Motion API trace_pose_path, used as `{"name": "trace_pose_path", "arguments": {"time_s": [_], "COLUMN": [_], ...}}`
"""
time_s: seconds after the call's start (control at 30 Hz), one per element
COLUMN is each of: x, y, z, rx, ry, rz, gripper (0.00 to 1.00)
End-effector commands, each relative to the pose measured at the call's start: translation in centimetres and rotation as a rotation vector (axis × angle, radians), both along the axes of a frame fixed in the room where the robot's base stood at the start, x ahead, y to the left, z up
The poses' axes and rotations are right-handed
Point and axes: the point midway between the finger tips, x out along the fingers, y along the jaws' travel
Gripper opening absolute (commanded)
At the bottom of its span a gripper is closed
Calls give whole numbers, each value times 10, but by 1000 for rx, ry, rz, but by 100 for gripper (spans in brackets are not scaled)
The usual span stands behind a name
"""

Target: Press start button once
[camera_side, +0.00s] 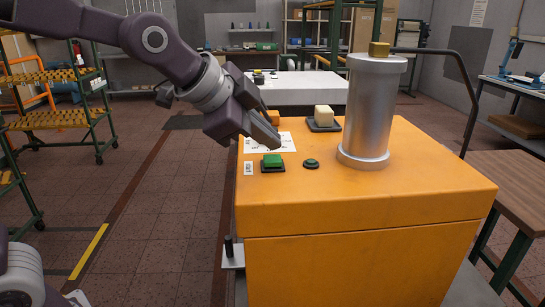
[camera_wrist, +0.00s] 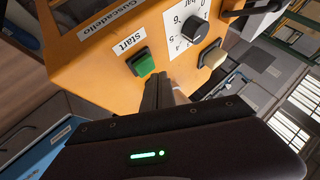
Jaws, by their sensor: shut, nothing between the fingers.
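The start button is a green square push button (camera_side: 272,160) on a dark base, on the top of the orange machine (camera_side: 370,205). In the wrist view the green button (camera_wrist: 141,63) sits beside a white label reading "Start" (camera_wrist: 128,41). My gripper (camera_side: 272,140) is shut and empty, its fingertips just above and behind the green button in the side view. In the wrist view my gripper's closed fingers (camera_wrist: 158,80) point at the panel just right of the button. Whether they touch anything cannot be told.
A beige square button (camera_side: 324,114) is farther back on the panel, and a small dark green round part (camera_side: 311,163) lies right of the start button. A metal cylinder (camera_side: 369,110) stands on the machine's right. A dial (camera_wrist: 195,28) shows in the wrist view.

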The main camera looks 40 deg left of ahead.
Motion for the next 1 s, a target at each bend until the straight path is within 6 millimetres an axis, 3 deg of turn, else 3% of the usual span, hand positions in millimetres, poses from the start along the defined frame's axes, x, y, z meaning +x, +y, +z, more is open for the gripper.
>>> {"name": "trace_pose_path", "arguments": {"time_s": [1.0], "x": [0], "y": [0], "z": [-14], "rx": [1], "ry": [1], "rz": [1], "gripper": [0]}}
